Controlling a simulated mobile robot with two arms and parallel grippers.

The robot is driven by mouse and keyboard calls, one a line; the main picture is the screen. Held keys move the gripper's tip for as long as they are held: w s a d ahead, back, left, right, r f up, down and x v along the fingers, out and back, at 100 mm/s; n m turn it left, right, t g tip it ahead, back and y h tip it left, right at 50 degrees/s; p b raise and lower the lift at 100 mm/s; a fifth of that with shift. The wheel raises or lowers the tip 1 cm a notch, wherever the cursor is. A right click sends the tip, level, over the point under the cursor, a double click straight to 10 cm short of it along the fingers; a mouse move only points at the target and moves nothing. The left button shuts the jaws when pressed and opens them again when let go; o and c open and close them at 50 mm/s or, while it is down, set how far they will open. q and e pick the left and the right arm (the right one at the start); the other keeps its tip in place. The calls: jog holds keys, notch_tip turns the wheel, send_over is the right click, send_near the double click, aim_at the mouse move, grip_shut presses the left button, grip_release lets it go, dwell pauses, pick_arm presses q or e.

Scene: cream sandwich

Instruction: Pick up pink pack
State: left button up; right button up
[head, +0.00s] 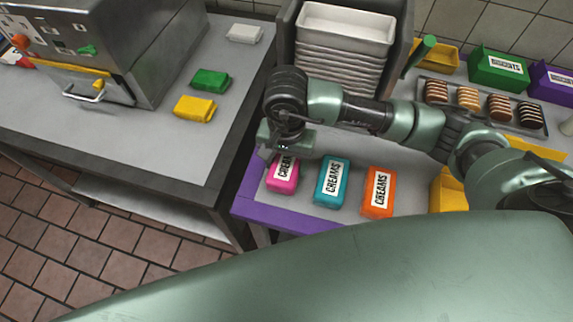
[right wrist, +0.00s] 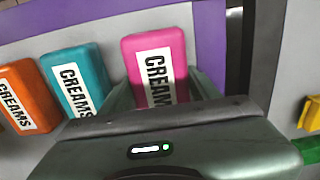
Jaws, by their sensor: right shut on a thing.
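The pink pack (head: 284,184), labelled CREAMS, stands on the light grey top near the purple front edge of the table. My right gripper (head: 283,150) reaches down over it from behind and is shut on it. In the right wrist view the pink pack (right wrist: 130,48) sits between the two fingers of the right gripper (right wrist: 162,92), and its lower part is hidden by the gripper. The pack appears to be still at table level; I cannot tell whether it is lifted. My left gripper is not in view.
A teal pack (head: 332,181) and an orange pack (head: 379,192) stand to the right of the pink one. A stack of white trays (head: 342,50) stands behind. A grey counter (head: 140,145) with loose green, yellow and white packs lies to the left.

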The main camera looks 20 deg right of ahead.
aim_at(287, 163)
notch_tip(287, 163, up, 19)
jog(key=b, duration=0.2)
jog(key=shift+f, duration=0.2)
